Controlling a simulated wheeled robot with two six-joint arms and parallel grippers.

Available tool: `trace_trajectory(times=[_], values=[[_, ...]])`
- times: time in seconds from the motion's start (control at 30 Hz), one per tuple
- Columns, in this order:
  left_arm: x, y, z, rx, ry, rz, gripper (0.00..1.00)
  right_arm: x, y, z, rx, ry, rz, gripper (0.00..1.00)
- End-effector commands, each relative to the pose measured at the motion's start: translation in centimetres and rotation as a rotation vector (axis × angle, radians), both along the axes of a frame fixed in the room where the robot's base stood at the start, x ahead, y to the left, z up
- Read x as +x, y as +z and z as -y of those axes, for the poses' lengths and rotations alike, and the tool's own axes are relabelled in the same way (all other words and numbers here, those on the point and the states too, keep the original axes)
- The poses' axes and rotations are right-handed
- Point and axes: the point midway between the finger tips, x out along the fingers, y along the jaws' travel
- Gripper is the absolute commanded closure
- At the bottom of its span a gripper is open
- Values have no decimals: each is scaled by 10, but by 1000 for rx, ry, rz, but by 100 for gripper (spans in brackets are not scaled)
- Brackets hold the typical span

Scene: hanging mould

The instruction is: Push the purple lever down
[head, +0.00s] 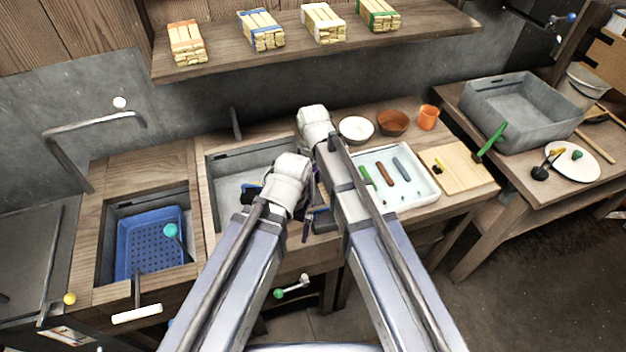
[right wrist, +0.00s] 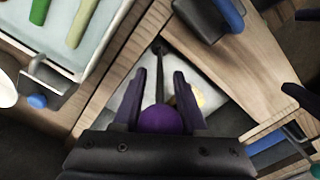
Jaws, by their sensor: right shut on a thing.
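The purple lever has a round purple knob (right wrist: 166,119) and a thin dark rod (right wrist: 160,68) that runs up the right wrist view to its base. My right gripper (right wrist: 159,80) is around the knob, one dark finger on each side, shut on it. In the head view my two forearms cover much of this spot, and the knob cannot be made out clearly. My left arm comes in from the left over the grey basin (head: 228,185). Its gripper is mostly hidden behind its wrist, so its fingers cannot be read.
A white tray (head: 413,190) with several coloured sticks lies right of my arms. Behind it are a white bowl (head: 356,129), a brown bowl (head: 393,122) and an orange cup (head: 428,117). A blue perforated basket (head: 140,245) sits at left. A shelf (head: 220,62) runs above.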

Motion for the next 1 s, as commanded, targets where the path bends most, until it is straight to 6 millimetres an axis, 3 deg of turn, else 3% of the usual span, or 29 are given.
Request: trace_trajectory(times=[0.77, 1.0], values=[[0, -1, 0, 0, 0, 0, 0, 0, -1, 0, 0, 0, 0, 100], [0, -21, 0, 0, 0, 0, 0, 0, -21, 0, 0, 0, 0, 100]])
